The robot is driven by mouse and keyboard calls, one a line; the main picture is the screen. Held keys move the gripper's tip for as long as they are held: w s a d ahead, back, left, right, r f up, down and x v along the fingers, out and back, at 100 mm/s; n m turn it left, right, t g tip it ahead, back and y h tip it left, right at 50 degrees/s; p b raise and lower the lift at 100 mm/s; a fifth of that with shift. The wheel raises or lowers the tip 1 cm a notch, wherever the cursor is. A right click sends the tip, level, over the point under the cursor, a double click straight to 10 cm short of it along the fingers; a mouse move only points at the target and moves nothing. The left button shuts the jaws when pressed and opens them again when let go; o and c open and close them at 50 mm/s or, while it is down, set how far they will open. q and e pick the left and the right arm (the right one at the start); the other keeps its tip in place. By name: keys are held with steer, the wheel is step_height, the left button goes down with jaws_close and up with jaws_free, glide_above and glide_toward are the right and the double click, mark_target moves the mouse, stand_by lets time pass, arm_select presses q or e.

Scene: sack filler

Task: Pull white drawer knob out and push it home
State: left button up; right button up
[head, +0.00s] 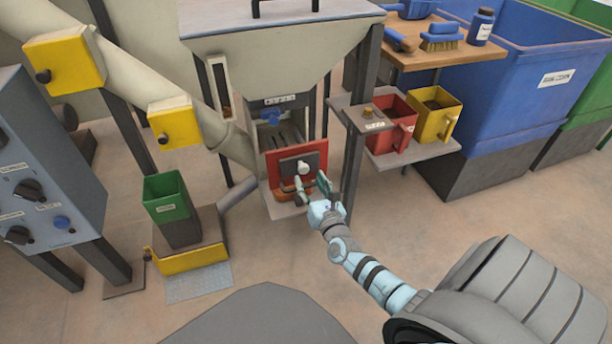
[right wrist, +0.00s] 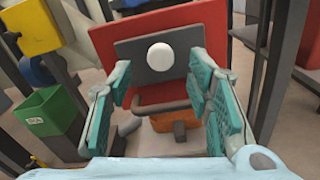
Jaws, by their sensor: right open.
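The white knob (head: 303,168) sits on a dark plate on the red drawer front (head: 318,152) below the hopper. In the right wrist view the round white knob (right wrist: 160,57) is near the top centre, on the dark plate (right wrist: 185,45). My right gripper (head: 314,187) is open just in front of the drawer and slightly below the knob. In the right wrist view its two fingers (right wrist: 158,80) stand apart on either side of the knob, with a gap to each. Nothing is between them in their grip. My left gripper is not in view.
A grey metal bar and an orange part (right wrist: 178,126) lie below the knob. A green bin (head: 168,208) stands left on a yellow-edged base. A shelf with red (head: 392,125) and yellow scoops is at the right, beside a dark post.

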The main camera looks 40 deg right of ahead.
mark_target(304, 171)
steer(key=b+x, duration=0.1)
steer(key=x, duration=0.2)
steer(key=shift+w+f, duration=0.1)
steer(key=shift+f, duration=0.1)
steer(key=shift+w+d+r, duration=0.15)
steer(key=shift+w+d, duration=0.05)
steer(key=shift+w, duration=0.2)
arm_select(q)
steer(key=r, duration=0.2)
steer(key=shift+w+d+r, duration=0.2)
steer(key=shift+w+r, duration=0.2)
arm_select(e)
jaws_close()
